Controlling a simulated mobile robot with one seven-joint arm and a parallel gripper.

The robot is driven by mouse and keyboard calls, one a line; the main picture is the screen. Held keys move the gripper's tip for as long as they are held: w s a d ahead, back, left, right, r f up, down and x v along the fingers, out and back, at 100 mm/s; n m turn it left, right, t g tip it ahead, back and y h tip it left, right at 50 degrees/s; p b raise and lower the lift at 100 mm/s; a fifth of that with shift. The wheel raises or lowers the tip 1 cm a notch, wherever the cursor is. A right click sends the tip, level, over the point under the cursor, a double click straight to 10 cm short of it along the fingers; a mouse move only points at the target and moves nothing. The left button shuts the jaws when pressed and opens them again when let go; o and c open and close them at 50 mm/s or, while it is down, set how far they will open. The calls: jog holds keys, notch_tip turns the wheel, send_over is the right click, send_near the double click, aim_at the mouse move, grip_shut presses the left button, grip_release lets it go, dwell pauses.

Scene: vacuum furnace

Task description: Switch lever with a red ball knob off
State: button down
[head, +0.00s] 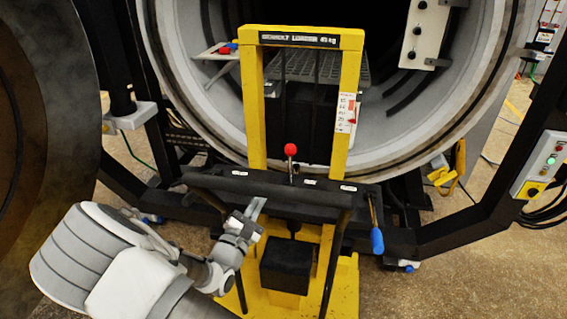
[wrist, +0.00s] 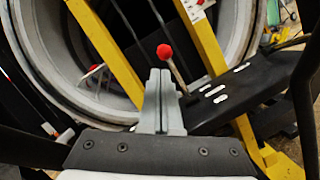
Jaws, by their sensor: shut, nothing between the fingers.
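The lever's red ball knob (head: 290,150) tops a thin rod standing nearly upright from a black panel (head: 330,186) on the yellow lift. In the wrist view the red knob (wrist: 164,50) shows just beyond and above my fingertips, with its metal rod running down to the right. My gripper (head: 257,203) is shut and empty. In the head view it is below and left of the knob, in front of the black handlebar. In the wrist view the fingers (wrist: 160,78) point toward the knob. I see no clear contact with the lever.
The yellow lift frame (head: 352,100) stands before the open round furnace chamber (head: 420,125). A black handlebar (head: 270,188) crosses in front of the panel. A blue-handled lever (head: 377,240) hangs at the panel's right. A button box (head: 545,165) is far right.

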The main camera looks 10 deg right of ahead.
aim_at(288, 153)
notch_tip(288, 153, down, 3)
jog(key=n, duration=0.6)
jog(key=shift+w+r+n+b, duration=0.1)
jog(key=shift+r+n+b, duration=0.05)
jog(key=shift+n+b, duration=0.2)
jog(key=x, duration=0.4)
jog(key=b+x, duration=0.1)
jog(key=x, duration=0.9)
jog(key=shift+r+b, duration=0.3)
jog(key=shift+r, duration=0.05)
